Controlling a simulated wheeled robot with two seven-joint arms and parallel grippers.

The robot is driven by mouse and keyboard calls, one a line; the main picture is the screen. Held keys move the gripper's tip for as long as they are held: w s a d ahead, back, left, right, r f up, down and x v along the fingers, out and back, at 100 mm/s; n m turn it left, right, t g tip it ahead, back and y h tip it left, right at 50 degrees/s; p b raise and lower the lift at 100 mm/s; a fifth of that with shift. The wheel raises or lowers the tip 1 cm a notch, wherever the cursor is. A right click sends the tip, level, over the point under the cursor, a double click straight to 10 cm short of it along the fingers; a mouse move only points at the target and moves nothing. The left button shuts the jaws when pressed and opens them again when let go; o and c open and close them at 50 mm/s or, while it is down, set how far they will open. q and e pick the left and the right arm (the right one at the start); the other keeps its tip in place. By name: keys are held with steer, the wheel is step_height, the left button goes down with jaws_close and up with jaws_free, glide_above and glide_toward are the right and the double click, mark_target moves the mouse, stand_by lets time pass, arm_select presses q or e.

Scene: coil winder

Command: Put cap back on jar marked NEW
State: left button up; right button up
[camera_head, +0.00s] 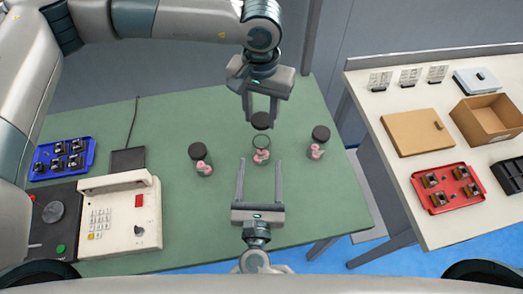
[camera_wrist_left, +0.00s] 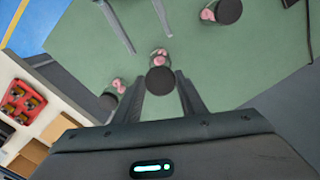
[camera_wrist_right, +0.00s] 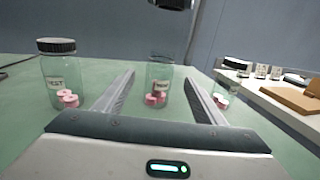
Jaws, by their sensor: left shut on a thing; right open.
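My left gripper (camera_head: 260,121) is shut on a black cap (camera_wrist_left: 160,80) and holds it above the middle jar (camera_head: 261,146). The middle jar is clear glass, open at the top, with pink coils inside. It stands upright; its label in the right wrist view (camera_wrist_right: 158,86) is too small to read surely. My right gripper (camera_head: 259,163) is open, its fingers low on either side of the middle jar, with no visible contact. The left jar (camera_head: 202,163) and right jar (camera_head: 317,147) have black caps on. The left jar's label (camera_wrist_right: 56,82) seems to end in "EST".
A keypad machine (camera_head: 122,215) and a blue tray (camera_head: 64,160) of parts occupy the green table's (camera_head: 210,120) left side. A white side table (camera_head: 400,95) at right holds a cardboard box (camera_head: 488,117), a brown board (camera_head: 417,132) and a red tray (camera_head: 447,188).

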steer(key=w, duration=1.1)
steer(key=shift+w+d, duration=0.3)
steer(key=shift+w, duration=0.1)
steer(key=c, duration=1.6)
arm_select(q)
glide_above(261, 134)
steer(key=s, duration=0.2)
steer(key=shift+s+f, duration=0.15)
steer(key=shift+f, duration=2.3)
steer(key=shift+f, duration=0.15)
steer(key=shift+f, duration=0.75)
steer(key=shift+f, duration=0.6)
arm_select(e)
jaws_close()
